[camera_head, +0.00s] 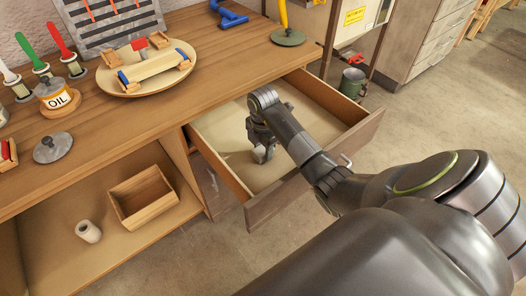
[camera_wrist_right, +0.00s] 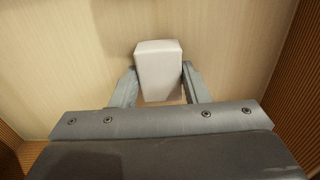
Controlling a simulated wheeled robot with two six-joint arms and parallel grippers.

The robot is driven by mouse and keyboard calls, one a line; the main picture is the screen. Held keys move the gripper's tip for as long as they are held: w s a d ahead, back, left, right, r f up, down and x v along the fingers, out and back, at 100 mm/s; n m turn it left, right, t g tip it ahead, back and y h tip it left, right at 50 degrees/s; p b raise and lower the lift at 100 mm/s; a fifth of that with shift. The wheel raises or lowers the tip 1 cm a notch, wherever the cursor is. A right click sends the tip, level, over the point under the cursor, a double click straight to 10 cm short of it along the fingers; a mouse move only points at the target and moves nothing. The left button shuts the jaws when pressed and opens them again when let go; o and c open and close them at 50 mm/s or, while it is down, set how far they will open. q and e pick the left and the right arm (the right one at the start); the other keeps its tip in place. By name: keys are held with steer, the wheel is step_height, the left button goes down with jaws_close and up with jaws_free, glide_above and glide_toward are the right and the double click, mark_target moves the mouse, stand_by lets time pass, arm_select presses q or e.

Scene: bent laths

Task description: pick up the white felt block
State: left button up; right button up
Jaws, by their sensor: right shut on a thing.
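The white felt block (camera_wrist_right: 158,68) is a pale, off-white block that stands between the fingers of my right gripper (camera_wrist_right: 160,92) in the right wrist view. The fingers touch its two sides and are shut on it. In the head view my right gripper (camera_head: 262,152) reaches down into the open drawer (camera_head: 215,125), near its floor. The block is mostly hidden there by the gripper. I cannot tell whether the block is lifted clear of the drawer floor. My left gripper is not in view.
The drawer's walls and front (camera_head: 300,185) surround my right gripper. The bench top (camera_head: 130,115) above holds an oil can (camera_head: 55,97), a round board (camera_head: 125,88) with a clamped lath and brushes. A wooden box (camera_head: 143,198) and white roll (camera_head: 88,231) sit on the shelf below.

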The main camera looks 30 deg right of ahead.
mark_target(263, 149)
steer(key=shift+c, duration=0.7)
steer(key=shift+r, duration=0.25)
step_height(263, 149, up, 4)
steer(key=shift+w+r, duration=0.1)
steer(key=shift+r, duration=0.1)
step_height(263, 149, up, 4)
steer(key=shift+f+p, duration=0.1)
steer(key=shift+p, duration=1.15)
steer(key=shift+r+p, duration=0.7)
steer(key=o, duration=0.3)
steer(key=shift+c, duration=1.1)
